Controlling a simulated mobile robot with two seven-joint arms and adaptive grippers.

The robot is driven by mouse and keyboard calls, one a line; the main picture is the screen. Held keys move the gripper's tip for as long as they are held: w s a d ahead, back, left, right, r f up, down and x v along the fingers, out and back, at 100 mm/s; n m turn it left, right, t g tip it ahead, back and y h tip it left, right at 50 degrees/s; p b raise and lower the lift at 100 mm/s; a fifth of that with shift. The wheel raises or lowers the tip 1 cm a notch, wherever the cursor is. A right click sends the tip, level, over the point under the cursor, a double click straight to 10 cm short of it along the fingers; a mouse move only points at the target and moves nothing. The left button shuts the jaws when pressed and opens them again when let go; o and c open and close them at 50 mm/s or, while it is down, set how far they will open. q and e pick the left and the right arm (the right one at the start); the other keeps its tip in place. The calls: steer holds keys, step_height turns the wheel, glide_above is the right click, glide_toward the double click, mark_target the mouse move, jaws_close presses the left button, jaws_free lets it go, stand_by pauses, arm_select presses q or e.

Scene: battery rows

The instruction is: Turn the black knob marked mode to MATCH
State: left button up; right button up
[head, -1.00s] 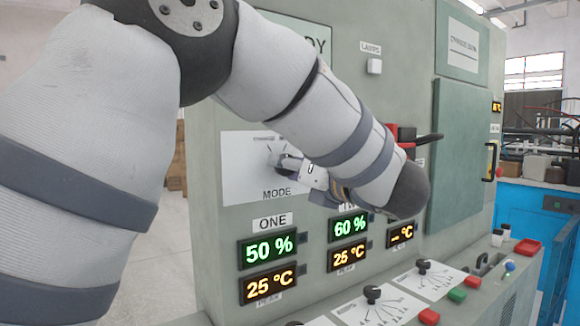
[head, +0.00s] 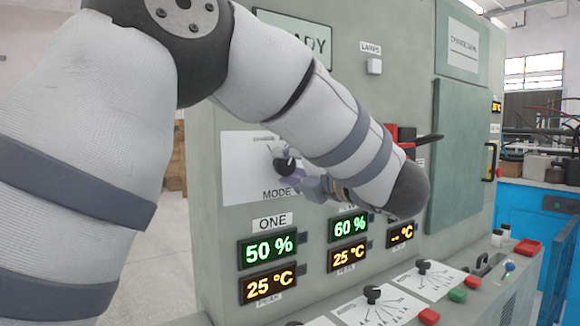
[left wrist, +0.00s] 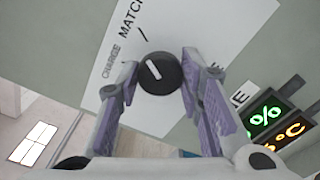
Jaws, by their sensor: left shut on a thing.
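The black mode knob (head: 284,164) sits on a white plate (head: 238,160) marked MODE on the grey-green cabinet. In the left wrist view the round knob (left wrist: 162,76) shows a white pointer line slanting to the upper left. The word MATCH (left wrist: 129,17) and a tick lie above it, and CHARGE (left wrist: 113,62) lies to its left. My left gripper (left wrist: 160,80) has its purple fingers on both sides of the knob and is shut on it. In the head view the left gripper (head: 298,172) is partly hidden by my forearm. My right gripper is not in view.
Green and amber displays (head: 268,248) are below the plate. A sloping desk with black knobs (head: 372,293) and red and green buttons is at the lower right. A red-and-black handle (head: 408,135) is behind my forearm. A blue cabinet (head: 530,210) stands at the right.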

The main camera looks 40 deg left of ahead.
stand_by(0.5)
arm_select(q)
steer(key=o, duration=1.2)
steer(key=shift+c, duration=0.2)
steer(key=v, duration=1.2)
